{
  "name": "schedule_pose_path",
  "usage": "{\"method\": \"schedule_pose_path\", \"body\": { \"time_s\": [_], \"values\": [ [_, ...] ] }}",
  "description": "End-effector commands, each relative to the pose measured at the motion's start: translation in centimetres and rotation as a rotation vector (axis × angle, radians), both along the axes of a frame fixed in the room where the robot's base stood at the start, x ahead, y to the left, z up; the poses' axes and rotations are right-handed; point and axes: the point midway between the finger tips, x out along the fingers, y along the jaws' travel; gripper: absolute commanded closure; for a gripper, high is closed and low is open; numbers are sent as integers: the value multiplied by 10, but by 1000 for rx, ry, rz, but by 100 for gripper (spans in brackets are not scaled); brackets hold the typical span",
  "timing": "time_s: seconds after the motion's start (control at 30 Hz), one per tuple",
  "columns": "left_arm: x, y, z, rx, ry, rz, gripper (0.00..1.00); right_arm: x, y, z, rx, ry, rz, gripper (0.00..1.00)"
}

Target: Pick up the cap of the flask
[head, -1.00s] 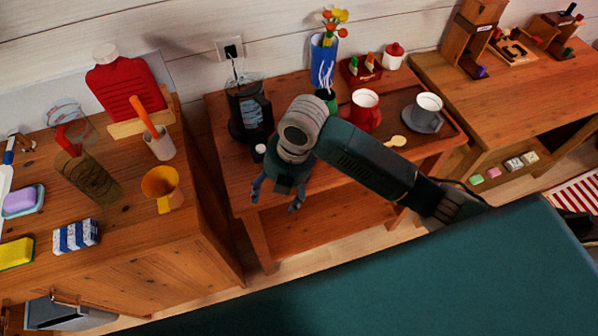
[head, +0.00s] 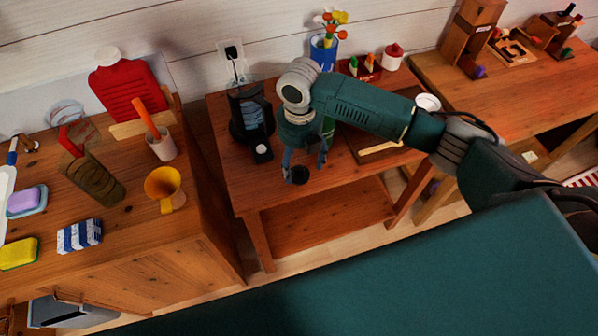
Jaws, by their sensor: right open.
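A small dark round piece, which looks like the flask's cap (head: 300,175), lies near the front edge of the middle wooden table (head: 350,195). My right gripper (head: 304,172) reaches down over it with its fingers apart. The cap shows between and just in front of the fingertips; whether they touch it I cannot tell. My left gripper is not in view.
A dark kettle-like appliance (head: 250,115) stands left of the gripper, with a small black item with a white top (head: 262,151) in front. A blue vase (head: 323,52) and a red-lidded jar (head: 392,57) stand behind. A wooden spoon (head: 380,147) lies to the right.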

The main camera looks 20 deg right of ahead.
Motion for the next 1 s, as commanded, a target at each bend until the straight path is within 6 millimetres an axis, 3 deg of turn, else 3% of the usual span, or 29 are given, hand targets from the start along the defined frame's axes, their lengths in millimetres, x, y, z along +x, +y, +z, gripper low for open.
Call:
{"method": "schedule_pose_path", "body": {
  "time_s": [0.13,0.3,0.57,0.8,1.0],
  "values": [
    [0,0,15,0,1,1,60,-4,3,-20,-1,6,-1,30],
    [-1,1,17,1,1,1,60,-3,2,-42,-2,2,-1,30],
    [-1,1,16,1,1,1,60,-2,2,-45,-2,0,0,30],
    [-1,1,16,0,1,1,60,-2,2,-45,-1,-1,0,76],
    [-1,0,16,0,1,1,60,-2,2,-45,-1,-1,0,80]
  ]
}}
